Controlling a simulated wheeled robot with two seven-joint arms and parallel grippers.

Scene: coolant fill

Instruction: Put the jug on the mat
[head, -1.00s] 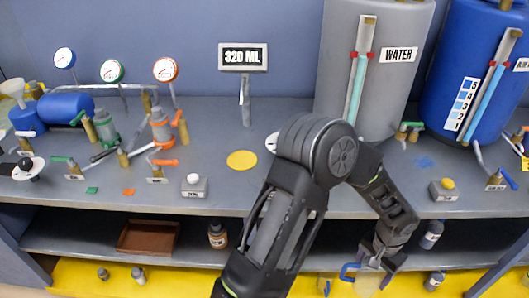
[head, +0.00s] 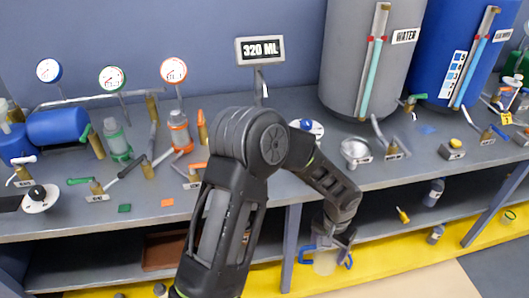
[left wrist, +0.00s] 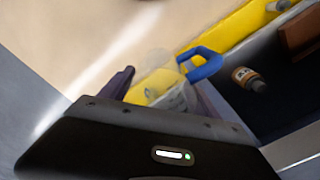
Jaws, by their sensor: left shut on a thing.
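The jug (head: 325,264) is clear with a blue handle. It hangs below my left gripper (head: 331,246), which is shut on it, in front of the bench's lower shelf and below the bench top. In the left wrist view the jug (left wrist: 172,92) is between the dark fingers of my left gripper (left wrist: 160,95), with its blue handle sticking out to the right. No mat can be made out for sure now; the yellow disc seen earlier on the bench top is hidden behind my left arm. My right gripper is not in view.
The grey water tank (head: 350,60) and blue tank (head: 430,50) stand at the back right. A post (head: 291,235) stands close left of the jug. Valves and gauges crowd the left.

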